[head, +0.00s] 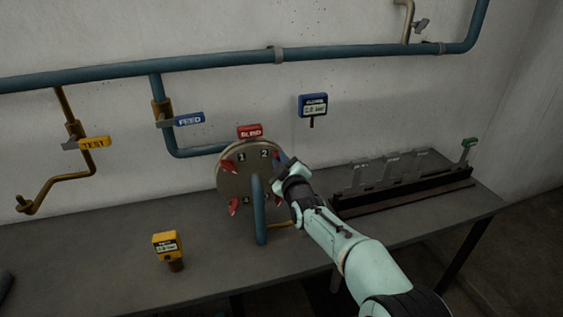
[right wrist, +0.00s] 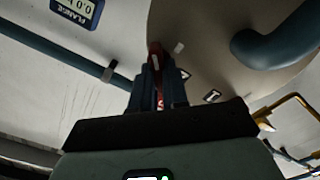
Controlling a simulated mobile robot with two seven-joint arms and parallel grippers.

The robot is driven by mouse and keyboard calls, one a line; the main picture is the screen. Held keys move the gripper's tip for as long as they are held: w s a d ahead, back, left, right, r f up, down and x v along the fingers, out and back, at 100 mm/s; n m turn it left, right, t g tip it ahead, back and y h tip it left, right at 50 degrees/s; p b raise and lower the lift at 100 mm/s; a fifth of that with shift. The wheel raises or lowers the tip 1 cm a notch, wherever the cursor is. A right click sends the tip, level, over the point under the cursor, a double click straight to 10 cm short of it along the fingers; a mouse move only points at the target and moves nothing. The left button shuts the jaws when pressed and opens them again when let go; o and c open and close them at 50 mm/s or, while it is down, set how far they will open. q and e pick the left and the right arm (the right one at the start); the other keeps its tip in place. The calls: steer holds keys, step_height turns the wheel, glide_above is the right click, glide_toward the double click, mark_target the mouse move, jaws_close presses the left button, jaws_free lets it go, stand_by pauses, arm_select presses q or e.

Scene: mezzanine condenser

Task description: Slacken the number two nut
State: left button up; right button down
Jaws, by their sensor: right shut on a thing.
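The round grey flange (head: 230,182) stands upright on the bench with numbers on its face and red nuts around it. The number two nut (head: 276,155) is red and sits beside the "2" at the upper right. My right gripper (head: 282,163) reaches it from the right and hides part of it. In the right wrist view my right gripper (right wrist: 157,82) is shut on the red nut (right wrist: 155,48), which shows as a strip between the fingers. Red nuts also sit beside "1" (head: 229,167) and at the lower left (head: 234,206). My left gripper is not in view.
A blue pipe (head: 260,212) stands in front of the flange. A yellow gauge (head: 166,245) stands on the bench at front left. A blue gauge (head: 313,105) is on the wall. A dark rack (head: 405,193) lies at right. The bench's left part is mostly clear.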

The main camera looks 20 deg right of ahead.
steer(key=shift+r, duration=0.2)
steer(key=c, duration=1.3)
jaws_free()
steer(key=shift+o, duration=0.8)
steer(key=shift+f, duration=0.15)
steer(key=s+b, duration=0.1)
steer(key=s, duration=1.2)
steer(key=shift+s+d, duration=0.15)
steer(key=shift+d, duration=0.05)
steer(key=shift+f, duration=0.1)
